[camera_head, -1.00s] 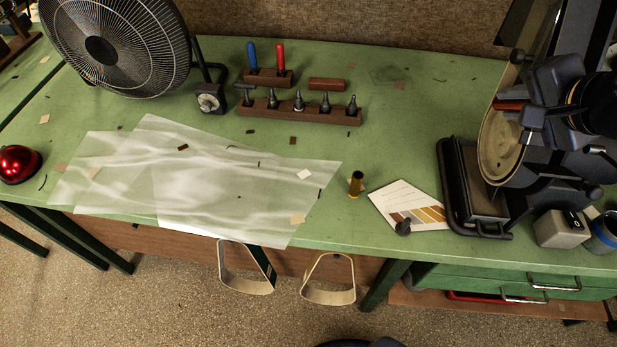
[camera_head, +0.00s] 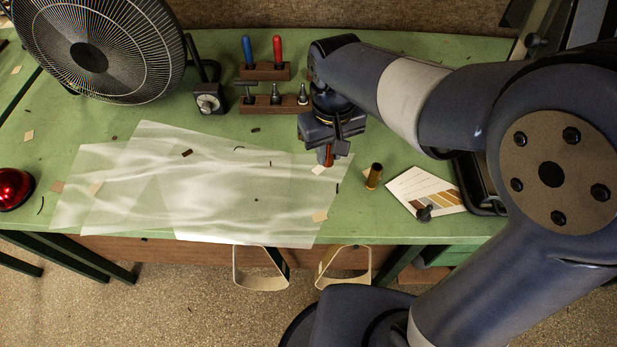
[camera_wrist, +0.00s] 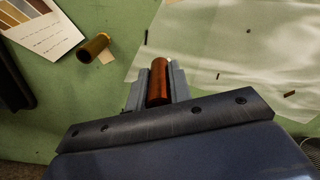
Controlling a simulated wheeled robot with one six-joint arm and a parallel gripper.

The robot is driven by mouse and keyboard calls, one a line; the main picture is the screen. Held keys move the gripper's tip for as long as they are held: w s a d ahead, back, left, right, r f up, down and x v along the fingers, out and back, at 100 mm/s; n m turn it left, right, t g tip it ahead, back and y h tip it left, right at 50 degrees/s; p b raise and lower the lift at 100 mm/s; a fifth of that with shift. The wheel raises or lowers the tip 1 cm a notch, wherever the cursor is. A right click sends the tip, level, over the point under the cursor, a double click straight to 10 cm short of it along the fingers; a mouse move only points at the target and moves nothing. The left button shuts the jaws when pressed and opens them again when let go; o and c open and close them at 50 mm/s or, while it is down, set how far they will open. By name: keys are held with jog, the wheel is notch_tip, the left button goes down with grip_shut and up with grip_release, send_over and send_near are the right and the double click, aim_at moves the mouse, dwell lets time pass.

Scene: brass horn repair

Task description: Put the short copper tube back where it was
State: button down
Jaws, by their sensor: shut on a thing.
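The short copper tube (camera_head: 328,154) is reddish brown and sits between the jaws of my gripper (camera_head: 329,146), in the middle of the head view. In the wrist view, my gripper (camera_wrist: 159,88) is shut on the copper tube (camera_wrist: 159,80), with a finger on each side. The tube is over the green bench, near the right edge of the translucent sheets. I cannot tell its height above the bench.
Translucent sheets (camera_head: 220,190) cover the bench's left middle. A card with colour swatches (camera_head: 425,190) lies right of the brass tube. A wooden holder (camera_head: 262,104) with metal tools stands behind, partly hidden by my arm. A fan (camera_head: 90,50) stands back left.

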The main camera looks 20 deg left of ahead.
notch_tip(320, 180, down, 9)
jog(key=shift+r, duration=0.1)
dwell(0.3)
jog(key=c, duration=1.3)
grip_release()
notch_tip(320, 180, up, 12)
jog(key=shift+o, duration=0.7)
